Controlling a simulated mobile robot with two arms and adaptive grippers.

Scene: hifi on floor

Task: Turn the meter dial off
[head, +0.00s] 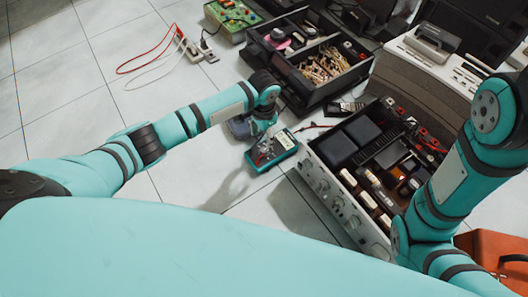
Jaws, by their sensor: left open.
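The meter (271,151) is a small teal handheld unit with a pale display. It lies on the tiled floor near the middle of the head view, left of the opened amplifier. My left gripper (265,147) is open and reaches down over the meter's left part. The dial is hidden or too small to make out there, and I cannot tell whether the fingers touch it. My right arm shows at the right, but its gripper is not in view.
An opened hi-fi amplifier (322,192) stands right of the meter. An orange box (490,250) is at lower right. Floor at left is clear.

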